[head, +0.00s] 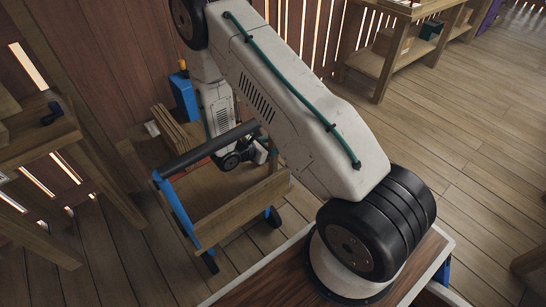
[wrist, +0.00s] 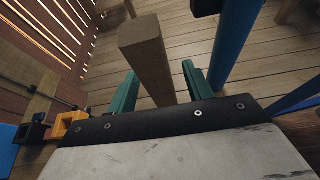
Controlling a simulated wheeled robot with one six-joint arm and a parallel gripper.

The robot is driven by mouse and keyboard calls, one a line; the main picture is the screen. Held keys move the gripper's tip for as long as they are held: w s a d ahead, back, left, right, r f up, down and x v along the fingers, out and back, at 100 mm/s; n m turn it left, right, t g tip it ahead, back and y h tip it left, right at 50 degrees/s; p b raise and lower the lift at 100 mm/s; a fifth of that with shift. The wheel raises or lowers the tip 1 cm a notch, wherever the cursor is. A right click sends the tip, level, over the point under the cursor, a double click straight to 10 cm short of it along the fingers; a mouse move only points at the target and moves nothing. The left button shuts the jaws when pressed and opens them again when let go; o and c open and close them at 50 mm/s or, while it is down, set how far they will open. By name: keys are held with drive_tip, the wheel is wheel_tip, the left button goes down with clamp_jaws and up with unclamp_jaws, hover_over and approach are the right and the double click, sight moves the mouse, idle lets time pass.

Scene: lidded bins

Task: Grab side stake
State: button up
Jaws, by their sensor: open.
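A brown wooden stake (wrist: 148,55) with a square end shows in the wrist view. It runs between the two green fingers of my gripper (wrist: 159,72). The fingers are apart, one on each side of the stake, and a gap shows on the right side. Whether the left finger touches it I cannot tell. In the head view my arm reaches down over a wooden cart (head: 243,209) with a blue frame and a black handle bar. My gripper's fingers are mostly hidden there, and I cannot clearly pick out the stake in that view.
Wooden boards (head: 172,127) stand at the cart's far left, near a blue object (head: 184,97). A workbench (head: 40,130) stands at the left and a shelf table (head: 385,65) at the back right. Blue posts (wrist: 235,40) rise close to the right finger.

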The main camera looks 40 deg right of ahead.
drive_tip(key=shift+x, duration=1.1)
clamp_jaws()
drive_tip(key=shift+r, duration=0.1)
